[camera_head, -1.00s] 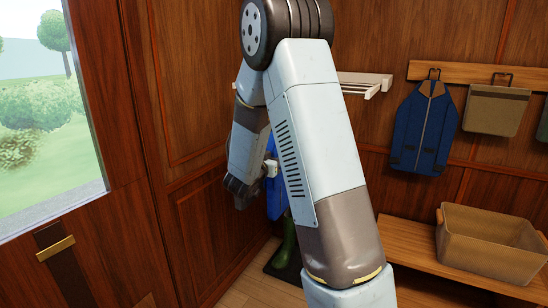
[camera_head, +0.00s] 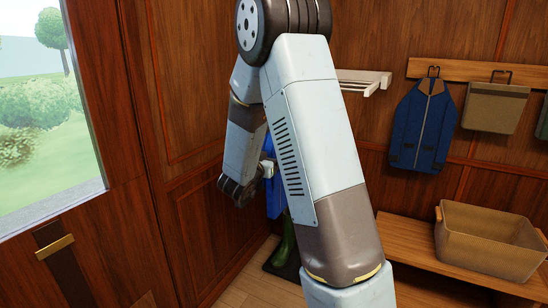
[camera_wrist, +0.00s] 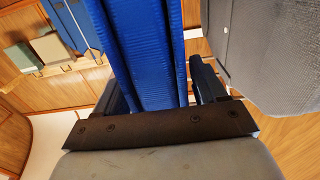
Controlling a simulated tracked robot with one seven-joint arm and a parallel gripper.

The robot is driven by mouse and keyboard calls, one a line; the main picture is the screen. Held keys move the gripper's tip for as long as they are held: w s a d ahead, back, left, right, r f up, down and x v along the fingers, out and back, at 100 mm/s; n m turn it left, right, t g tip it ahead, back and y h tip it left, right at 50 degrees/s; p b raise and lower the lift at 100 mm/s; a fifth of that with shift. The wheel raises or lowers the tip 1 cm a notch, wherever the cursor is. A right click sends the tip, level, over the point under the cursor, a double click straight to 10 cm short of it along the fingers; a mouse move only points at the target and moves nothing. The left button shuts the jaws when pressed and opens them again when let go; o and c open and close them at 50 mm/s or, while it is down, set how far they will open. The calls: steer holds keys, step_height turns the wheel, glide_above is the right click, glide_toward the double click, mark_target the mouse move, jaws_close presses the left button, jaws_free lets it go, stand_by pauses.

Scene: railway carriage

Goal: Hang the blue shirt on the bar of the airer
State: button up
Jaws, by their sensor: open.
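The bright blue shirt (camera_head: 272,198) hangs upright in the corner, mostly hidden behind my arm in the head view. In the wrist view the blue shirt (camera_wrist: 145,45) fills the top centre and comes down between my fingers. My gripper (camera_wrist: 160,88) is open around this cloth; contact with the fingers cannot be told.
A navy garment (camera_head: 423,125) and an olive bag (camera_head: 495,108) hang from a wooden rail at right. A tan basket (camera_head: 485,240) stands on a wooden bench (camera_head: 400,232). Green boots (camera_head: 285,245) stand on a dark mat below the shirt. The wood-panelled wall and window are close at left.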

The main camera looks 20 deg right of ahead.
steer(key=v, duration=1.2)
steer(key=w+a+r+n+t+y, duration=0.2)
steer(key=a+r+n+t+y, duration=0.15)
steer(key=r+y, duration=0.35)
steer(key=s+a+r+n+g+y, duration=0.2)
steer(key=s+a+r+n+y, duration=0.2)
steer(key=s+y, duration=0.3)
steer(key=s+d+n+g, duration=0.1)
steer(key=s+d+g, duration=0.1)
steer(key=s, duration=0.9)
steer(key=s+d+n+g, duration=0.2)
steer(key=s+g, duration=0.3)
steer(key=s, duration=0.7)
steer(key=shift+d+f, duration=0.2)
steer(key=shift+d, duration=0.2)
